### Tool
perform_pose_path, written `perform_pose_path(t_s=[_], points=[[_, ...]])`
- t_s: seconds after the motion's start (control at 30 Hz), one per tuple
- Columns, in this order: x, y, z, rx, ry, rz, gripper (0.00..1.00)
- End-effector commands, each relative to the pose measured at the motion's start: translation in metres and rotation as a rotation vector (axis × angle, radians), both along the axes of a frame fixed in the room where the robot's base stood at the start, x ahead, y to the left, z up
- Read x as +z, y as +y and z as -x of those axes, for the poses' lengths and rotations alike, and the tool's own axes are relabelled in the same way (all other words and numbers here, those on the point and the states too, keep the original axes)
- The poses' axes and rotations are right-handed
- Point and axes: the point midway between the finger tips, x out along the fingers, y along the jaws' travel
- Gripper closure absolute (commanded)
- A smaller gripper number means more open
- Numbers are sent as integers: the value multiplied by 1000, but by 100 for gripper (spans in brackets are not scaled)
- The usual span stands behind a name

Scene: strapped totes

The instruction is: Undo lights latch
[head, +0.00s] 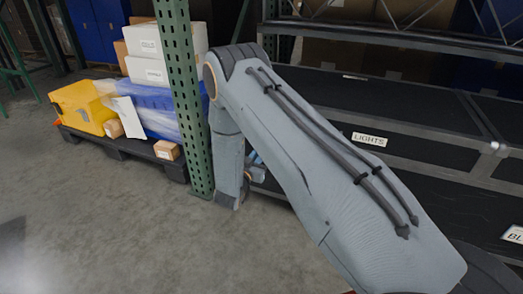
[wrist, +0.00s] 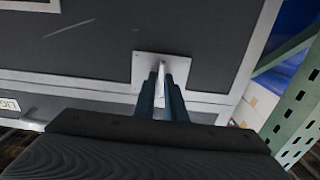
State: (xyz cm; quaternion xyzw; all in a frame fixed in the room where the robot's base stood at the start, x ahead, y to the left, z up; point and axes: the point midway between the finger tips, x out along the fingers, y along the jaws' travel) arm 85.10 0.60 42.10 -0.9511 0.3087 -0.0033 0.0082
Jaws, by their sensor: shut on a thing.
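The lights tote is a dark case with pale metal edging, and its white LIGHTS label (head: 369,139) shows in the head view. Part of that label (wrist: 8,104) also shows at the left edge of the wrist view. The latch (wrist: 143,66) has a square pale plate on the tote's face, near its right end. My gripper (wrist: 162,75) has its two dark blue fingers shut on the narrow pale piece standing out from the plate. In the head view my arm hides the latch and most of the gripper.
A green perforated rack post (head: 180,90) stands close left of my arm and shows at the right of the wrist view (wrist: 297,110). Left of it, a dark pallet (head: 110,152) holds a yellow bin (head: 82,108) and boxes. Other dark cases fill the right. Front-left floor is clear.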

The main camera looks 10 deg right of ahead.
Motion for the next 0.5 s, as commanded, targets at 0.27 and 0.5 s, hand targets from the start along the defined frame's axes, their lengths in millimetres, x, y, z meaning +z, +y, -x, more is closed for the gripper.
perform_pose_path(t_s=[0.27, 0.5], points=[[-4, -1, 3, -2, 27, 26, 100], [-4, -1, 3, -3, 29, 26, 100]])
